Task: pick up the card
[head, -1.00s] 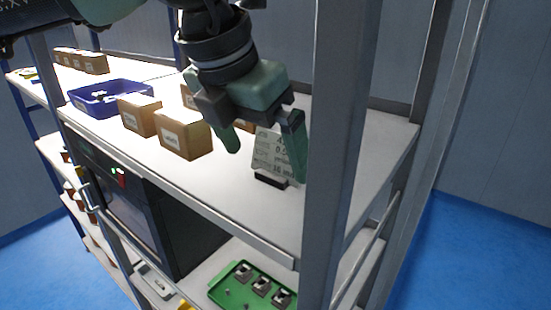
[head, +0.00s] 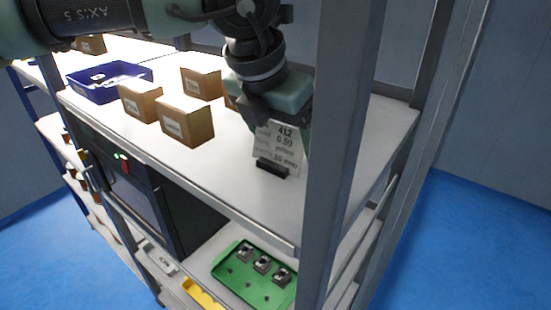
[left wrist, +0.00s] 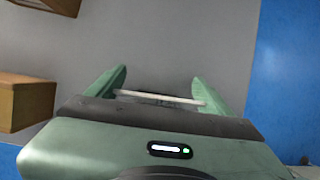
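The card (head: 278,145) is a pale printed sign with "412" and "0.50" on it. It stands upright in a small black holder (head: 272,168) on the top shelf, near the right post. My left gripper (head: 283,125) is over the card from above, with its upper edge between the fingers. In the left wrist view the card (left wrist: 160,97) shows edge-on as a thin pale strip between the two spread green fingers (left wrist: 160,80). The strip spans nearly the whole gap; I cannot tell whether the fingers touch it. My right gripper is not in view.
Brown boxes (head: 186,121) and a blue bin (head: 108,82) stand left of the card on the shelf. A grey post (head: 340,150) rises close to the right. A green tray (head: 252,275) lies on the lower shelf. The shelf (head: 240,180) in front of the card is bare.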

